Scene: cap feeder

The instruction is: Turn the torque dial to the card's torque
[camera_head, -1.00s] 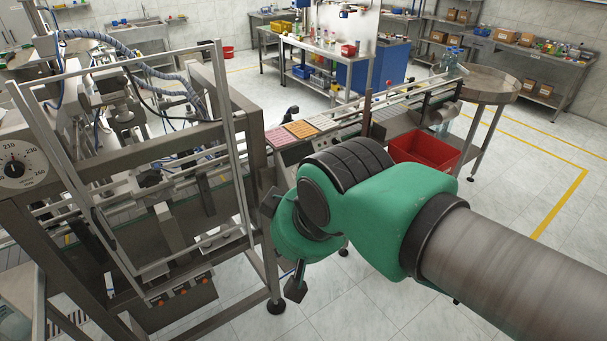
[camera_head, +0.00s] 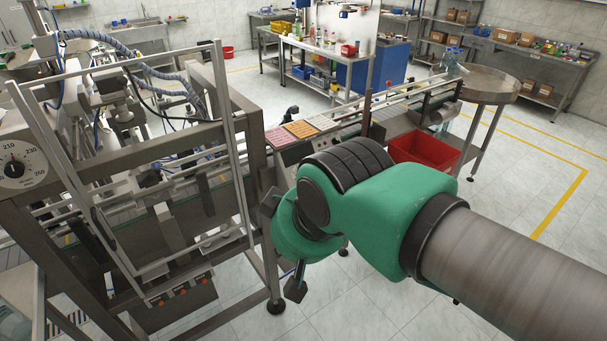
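A round dial (camera_head: 13,169) with a dark knob and a white face sits on the machine's left side, at the left edge of the head view. Numbers such as 210 and 230 show around it; I cannot tell whether this is the torque dial. Its pointer seems to be near the top. Coloured panels (camera_head: 300,128), pink and orange, lie by the conveyor; no torque value can be read on them. My green wrist is to the right of the machine frame, well apart from the dial. My gripper (camera_head: 295,288) is mostly hidden behind the wrist; only a dark part shows below it.
The machine's metal guard frame (camera_head: 232,150) stands between my wrist and the dial. A red bin (camera_head: 424,151) is beside the conveyor behind my arm. A round steel table (camera_head: 483,82) stands at the right. The tiled floor at the lower middle is clear.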

